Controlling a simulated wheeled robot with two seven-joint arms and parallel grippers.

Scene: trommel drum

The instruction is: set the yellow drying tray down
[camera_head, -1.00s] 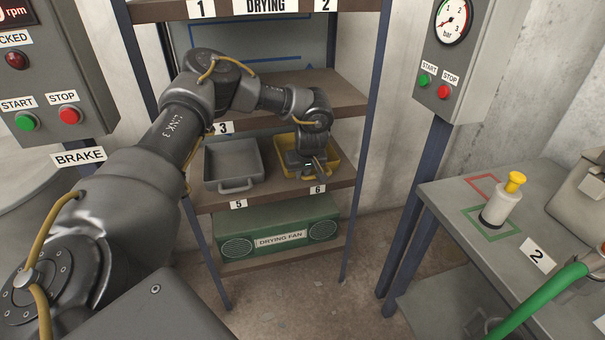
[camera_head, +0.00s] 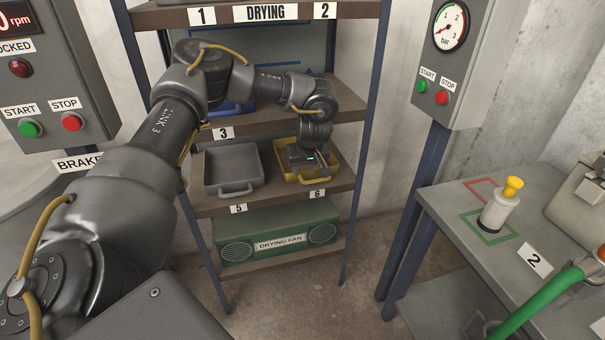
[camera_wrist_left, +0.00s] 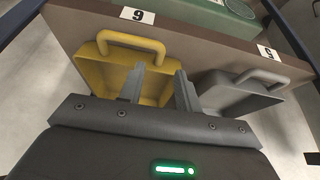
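The yellow drying tray (camera_head: 335,160) stands on the lower shelf board above label 6, its handle facing the front edge. It also shows in the wrist view (camera_wrist_left: 92,72), with its handle (camera_wrist_left: 130,40) beyond my fingertips. My left gripper (camera_head: 314,170) hangs over the tray and hides part of its inside. In the wrist view, the left gripper's two fingers (camera_wrist_left: 163,70) stand apart with nothing between them, clear of the handle. My right gripper is not in view.
A grey tray (camera_head: 233,150) stands to the left above label 5. A blue tray (camera_head: 238,106) is partly hidden on the board above. A green drying fan (camera_head: 280,228) sits below. The rack post (camera_head: 365,120) stands on the right. A bench (camera_head: 455,215) holds a yellow-topped bottle (camera_head: 497,210).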

